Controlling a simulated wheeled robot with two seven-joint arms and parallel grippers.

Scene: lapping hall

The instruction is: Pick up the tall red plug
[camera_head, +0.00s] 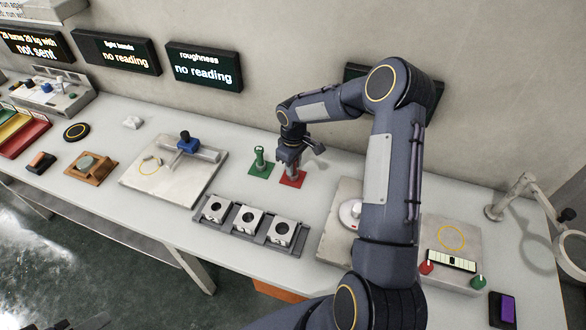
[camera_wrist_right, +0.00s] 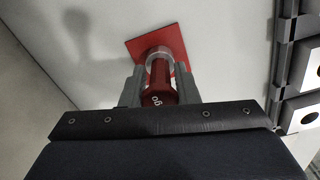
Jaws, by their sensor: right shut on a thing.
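The tall red plug (camera_wrist_right: 158,92) shows in the right wrist view, with a dark red top bearing small marks and a paler metallic section below. It stands over a red square mat (camera_wrist_right: 133,46), which also shows in the head view (camera_head: 294,179). My right gripper (camera_head: 290,166) is over this mat, its fingers on both sides of the plug. In the right wrist view my right gripper (camera_wrist_right: 158,86) is shut on the plug. I cannot tell whether the plug touches the mat. In the head view the gripper hides most of the plug. My left gripper is not in view.
A green plug (camera_head: 260,158) stands on a green mat just left of the red mat. A grey rack (camera_head: 227,222) with several white bored blocks lies in front. A pale plate with a blue-clamped fixture (camera_head: 190,146) lies left. The wall stands close behind.

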